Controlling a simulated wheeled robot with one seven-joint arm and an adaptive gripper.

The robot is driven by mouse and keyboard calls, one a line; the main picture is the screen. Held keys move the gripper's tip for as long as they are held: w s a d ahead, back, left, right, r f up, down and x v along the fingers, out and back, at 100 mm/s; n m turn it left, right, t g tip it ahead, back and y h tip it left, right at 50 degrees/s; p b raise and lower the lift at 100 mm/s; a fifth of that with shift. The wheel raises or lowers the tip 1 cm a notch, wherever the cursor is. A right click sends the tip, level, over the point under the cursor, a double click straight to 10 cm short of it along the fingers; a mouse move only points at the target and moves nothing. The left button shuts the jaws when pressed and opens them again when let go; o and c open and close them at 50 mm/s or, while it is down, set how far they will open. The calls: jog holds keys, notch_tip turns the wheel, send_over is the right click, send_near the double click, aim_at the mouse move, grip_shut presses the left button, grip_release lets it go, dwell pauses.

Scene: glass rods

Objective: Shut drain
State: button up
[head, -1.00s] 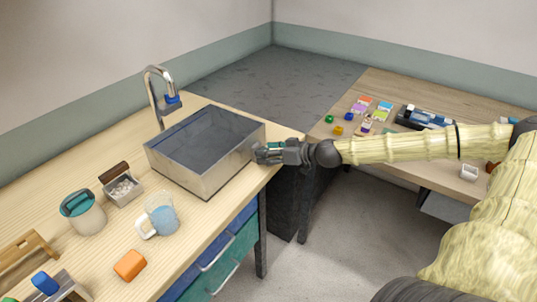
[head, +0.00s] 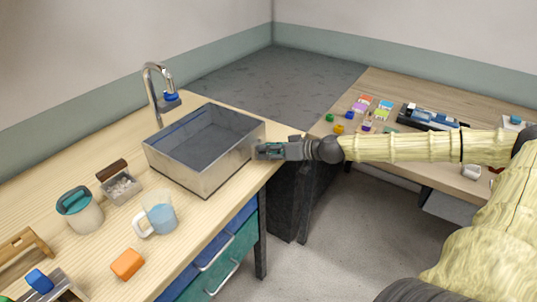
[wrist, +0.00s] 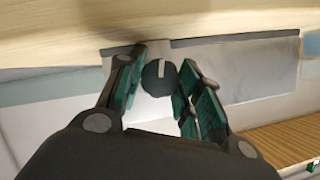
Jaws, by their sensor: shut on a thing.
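My gripper (head: 263,151) is at the right wall of the basin. In the wrist view a round dark knob with a light slot (wrist: 158,78) sits on the grey basin wall. My gripper's teal-padded fingers (wrist: 160,86) are on either side of it, shut on it. The slot points nearly straight up in that picture. In the head view the fingers hide the knob. A drain opening cannot be made out.
The tap (head: 160,95) rises behind the basin. A mug with blue contents (head: 158,215), a teal-lidded jar (head: 80,210), a small grey box (head: 122,187) and an orange block (head: 127,264) are left of my arm. A second table (head: 400,90) with small items is at the right.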

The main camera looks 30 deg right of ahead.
jog(key=shift+d+f+m+y+b, duration=0.15)
jog(key=shift+m+y+b, duration=0.2)
jog(key=shift+m+b, duration=0.4)
jog(key=shift+f+m+y+b, duration=0.15)
jog(key=shift+m+y+b, duration=0.25)
jog(key=shift+b, duration=0.6)
jog(key=m+y+b, duration=0.2)
jog(key=m+b, duration=0.1)
jog(key=b, duration=0.2)
jog(key=shift+f, duration=0.2)
jog(key=m+b, duration=0.2)
jog(key=m+y+b, duration=0.1)
jog(key=b, duration=0.2)
jog(key=shift+w+d+m+t+y, duration=0.1)
jog(key=shift+m+t+y, duration=0.15)
jog(key=shift+m+t, duration=0.1)
jog(key=shift+r+m+b, duration=0.2)
jog(key=shift+m+b, duration=0.8)
jog(key=shift+b, duration=0.35)
jog(key=shift+r+t+y, duration=0.1)
jog(key=shift+t+y, duration=0.15)
jog(key=shift+y, duration=0.05)
jog(key=o, duration=0.9)
jog(key=shift+o, duration=0.6)
jog(key=shift+f, duration=0.25)
